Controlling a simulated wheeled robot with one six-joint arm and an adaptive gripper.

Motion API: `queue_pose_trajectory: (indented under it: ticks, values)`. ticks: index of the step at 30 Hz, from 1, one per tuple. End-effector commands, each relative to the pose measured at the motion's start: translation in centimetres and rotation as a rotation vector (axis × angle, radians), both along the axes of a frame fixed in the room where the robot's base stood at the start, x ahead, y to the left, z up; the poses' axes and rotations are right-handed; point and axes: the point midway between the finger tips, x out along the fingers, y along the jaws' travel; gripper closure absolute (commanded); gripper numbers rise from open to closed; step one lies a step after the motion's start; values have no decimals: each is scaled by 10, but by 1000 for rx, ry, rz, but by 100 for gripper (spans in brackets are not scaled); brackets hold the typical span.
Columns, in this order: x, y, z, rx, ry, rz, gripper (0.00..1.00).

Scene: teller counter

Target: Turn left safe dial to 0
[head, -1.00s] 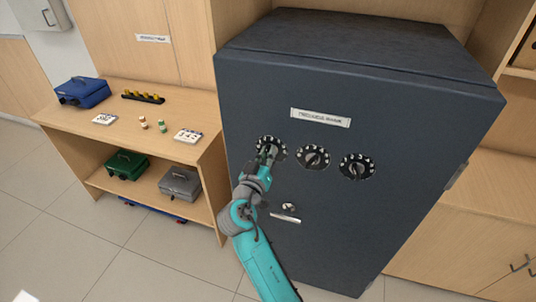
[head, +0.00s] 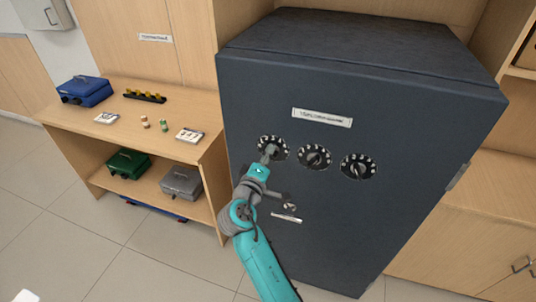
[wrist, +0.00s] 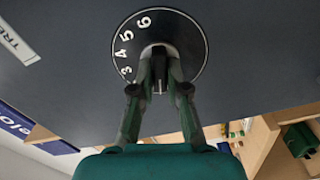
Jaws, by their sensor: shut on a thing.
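The dark grey safe (head: 345,220) has three black dials with white numerals in a row on its front. The left dial (head: 280,144) is partly covered by my gripper (head: 268,156). In the wrist view the left dial (wrist: 196,38) shows the numerals 3, 4, 5 and 6 along its upper left; its other marks are hidden or out of sight. My gripper (wrist: 160,72) is shut on the knob at the dial's centre. The middle dial (head: 314,157) and the right dial (head: 358,166) stand clear to the right.
A handle (head: 289,205) sticks out below the dials, close to my wrist. A label (head: 322,117) is above them. A wooden shelf unit (head: 85,118) stands to the left, holding a blue box (head: 84,91), a green box (head: 128,163) and a grey box (head: 181,184).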

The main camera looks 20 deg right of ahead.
Motion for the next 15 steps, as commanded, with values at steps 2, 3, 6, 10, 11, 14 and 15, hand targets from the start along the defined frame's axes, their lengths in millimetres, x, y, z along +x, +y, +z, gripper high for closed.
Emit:
queue_pose_trajectory:
  ticks: [2,3,6,10,11,14,15]
  values:
    - [0,1,-1,-48,36,1,100]
    - [0,1,-1,-72,53,1,100]
    - [0,1,-1,-127,93,1,100]
    - [0,1,-2,-183,134,2,100]
    - [0,1,-2,-195,142,2,100]
    - [0,1,-2,-224,163,2,100]
    - [0,1,-2,-233,170,2,100]
